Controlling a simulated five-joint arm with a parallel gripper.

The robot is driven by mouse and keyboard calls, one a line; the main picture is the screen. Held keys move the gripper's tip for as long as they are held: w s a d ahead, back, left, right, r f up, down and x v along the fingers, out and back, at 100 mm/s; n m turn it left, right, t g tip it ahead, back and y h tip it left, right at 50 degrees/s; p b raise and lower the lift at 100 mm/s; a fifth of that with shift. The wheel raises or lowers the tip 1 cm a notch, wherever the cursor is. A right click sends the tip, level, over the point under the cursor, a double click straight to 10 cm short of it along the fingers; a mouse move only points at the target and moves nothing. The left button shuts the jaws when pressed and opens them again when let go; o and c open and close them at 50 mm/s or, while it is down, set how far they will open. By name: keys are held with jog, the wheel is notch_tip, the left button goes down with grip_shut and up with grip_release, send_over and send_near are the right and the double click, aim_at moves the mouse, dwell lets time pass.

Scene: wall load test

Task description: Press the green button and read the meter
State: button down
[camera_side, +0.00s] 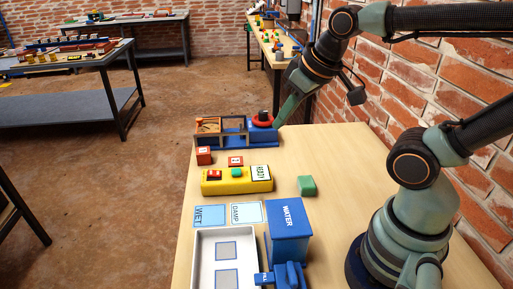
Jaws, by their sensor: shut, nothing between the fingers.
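A yellow box (238,187) lies across the table. On its top are a red button (215,174), the green button (237,172) in the middle and a white panel (261,172) with dark lettering too small to read surely. No meter needle can be made out. My gripper (281,122) is shut and empty at the back of the table. It points down beside the right end of a blue device (240,136), behind and to the right of the yellow box and apart from the green button. Whether it touches the device cannot be told.
The blue device carries a red ring (262,121). In front are WET (209,215) and DAMP (247,212) cards, a blue WATER box (289,220) and a white tray (196,262).

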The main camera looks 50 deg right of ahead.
aim_at(240, 172)
jog(key=w+f+n+t, duration=0.1)
jog(key=w+f+n, duration=0.3)
jog(key=w, duration=0.3)
jog(key=w+d+f+n+t, duration=0.1)
jog(key=w+f+n+t, duration=0.1)
jog(key=w+f+n, duration=0.2)
jog(key=shift+w+d+f+t, duration=0.25)
jog(key=shift+w+f, duration=0.35)
jog(key=shift+w, duration=0.75)
jog(key=shift+a, duration=0.1)
jog(key=shift+f, duration=4.4)
jog(key=shift+f, duration=0.15)
jog(key=shift+f, duration=0.25)
